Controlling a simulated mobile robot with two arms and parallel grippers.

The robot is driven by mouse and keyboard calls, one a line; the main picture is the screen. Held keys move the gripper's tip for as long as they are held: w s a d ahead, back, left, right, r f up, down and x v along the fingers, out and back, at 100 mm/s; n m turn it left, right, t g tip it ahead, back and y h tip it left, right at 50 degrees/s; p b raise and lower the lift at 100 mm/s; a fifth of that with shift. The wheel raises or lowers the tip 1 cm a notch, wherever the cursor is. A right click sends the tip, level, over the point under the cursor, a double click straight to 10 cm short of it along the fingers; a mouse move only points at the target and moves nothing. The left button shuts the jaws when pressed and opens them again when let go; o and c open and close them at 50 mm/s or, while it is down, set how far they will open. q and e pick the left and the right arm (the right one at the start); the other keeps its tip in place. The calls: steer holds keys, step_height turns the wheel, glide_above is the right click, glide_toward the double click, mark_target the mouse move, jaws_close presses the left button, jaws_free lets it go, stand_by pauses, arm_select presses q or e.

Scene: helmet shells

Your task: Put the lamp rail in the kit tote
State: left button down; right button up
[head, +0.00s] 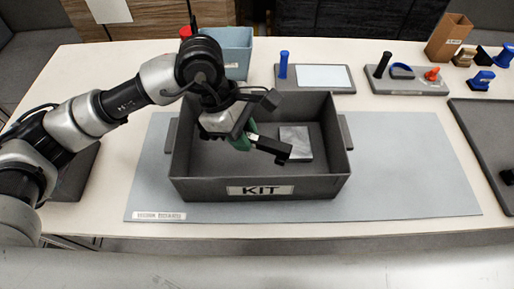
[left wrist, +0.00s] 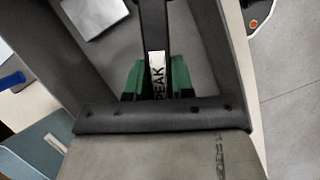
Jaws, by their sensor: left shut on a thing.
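The kit tote (head: 322,186) is a dark grey open box with a KIT label, on the blue-grey mat in the head view. My left gripper (head: 248,138) is over the tote's opening, its green fingers shut on the lamp rail (head: 272,147), a dark narrow bar. The rail points right and down in the head view, over the tote's interior. In the left wrist view, the rail (left wrist: 154,28) runs between the green fingers (left wrist: 157,78) and bears a white PEAK label. I cannot tell whether it touches the tote floor. My right gripper is not in view.
A light grey square plate (head: 295,143) lies in the tote. A blue bin (head: 238,54) stands behind it, with a grey base with blue post (head: 283,66) to the right. A dark tray (head: 490,130) is at far right. The mat (head: 415,165) is bare right of the tote.

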mark_target(252, 171)
arm_select(q)
step_height(252, 171, down, 10)
steer(key=shift+r+p, duration=0.1)
steer(key=shift+p, duration=0.4)
steer(key=shift+f, duration=0.25)
steer(key=c, duration=1)
jaws_free()
steer(key=shift+o, duration=0.2)
steer(key=shift+r, duration=0.15)
steer(key=shift+w+r, duration=0.1)
steer(key=shift+r, duration=0.1)
steer(key=b+v, duration=0.1)
steer(key=v, duration=1)
steer(key=shift+a+r, duration=0.3)
